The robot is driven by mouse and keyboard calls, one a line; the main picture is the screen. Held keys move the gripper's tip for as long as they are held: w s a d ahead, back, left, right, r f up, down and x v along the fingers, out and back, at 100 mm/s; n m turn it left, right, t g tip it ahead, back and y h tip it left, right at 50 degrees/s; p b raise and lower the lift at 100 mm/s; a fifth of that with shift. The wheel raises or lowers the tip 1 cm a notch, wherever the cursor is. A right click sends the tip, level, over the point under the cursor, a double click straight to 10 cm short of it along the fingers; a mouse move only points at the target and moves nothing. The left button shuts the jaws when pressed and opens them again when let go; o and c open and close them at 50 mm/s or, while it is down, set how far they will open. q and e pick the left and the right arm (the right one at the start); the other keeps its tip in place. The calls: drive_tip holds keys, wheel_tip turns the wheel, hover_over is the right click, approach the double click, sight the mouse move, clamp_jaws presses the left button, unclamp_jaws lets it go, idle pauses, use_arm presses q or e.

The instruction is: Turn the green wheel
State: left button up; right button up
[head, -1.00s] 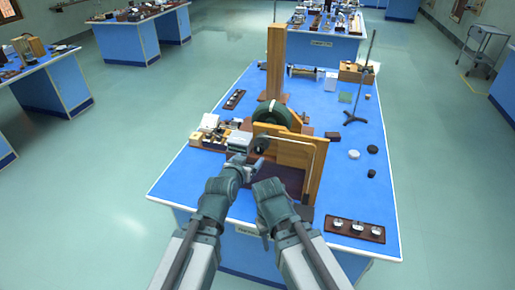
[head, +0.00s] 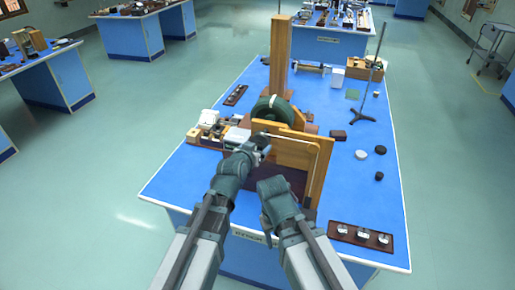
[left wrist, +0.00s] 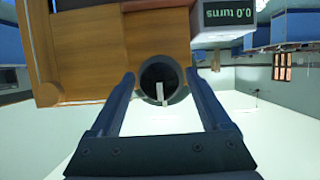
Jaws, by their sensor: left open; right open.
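The green wheel (head: 272,106) stands upright in a wooden apparatus near the middle of the blue bench in the head view. A wooden panel (head: 285,150) stands in front of it and hides its lower part. My left gripper (head: 260,148) is at the panel's left front, nearer to me than the wheel. In the left wrist view it is open (left wrist: 160,80), with a dark round knob (left wrist: 150,72) seen between its fingertips; contact cannot be told. My right gripper (head: 266,220) is low at the bench's front, away from the wheel; its jaws are hard to make out.
A display (left wrist: 236,14) reads "0.0 turns", upside down. Small boxes and parts (head: 212,128) crowd the apparatus's left. A tall wooden post (head: 280,55) rises behind it. A brown tray (head: 361,236) lies front right, and a metal stand (head: 370,85) back right.

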use_arm(q)
clamp_jaws()
idle(0.5)
